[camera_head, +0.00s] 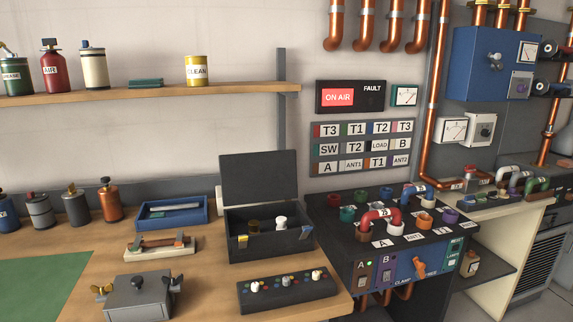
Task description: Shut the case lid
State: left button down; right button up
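The dark grey case (264,242) stands on the wooden bench, left of the patch panel. Its lid (259,178) is open and stands up at the back, leaning slightly backward. Inside the case are a white-topped item (281,223) and a brass-coloured item (254,225). Neither of my grippers shows in the head view.
A black box with knobs (287,290) lies in front of the case. A blue tray (171,213) and a grey clamped box (138,297) stand to the left. The patch panel (345,233) is close on the right. A shelf (150,93) runs above.

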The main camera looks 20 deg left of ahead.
aim_at(246, 178)
jog(key=i+l+u, duration=0.2)
jog(key=i+l, duration=1.75)
jog(key=u, duration=1.7)
jog(key=l, duration=0.15)
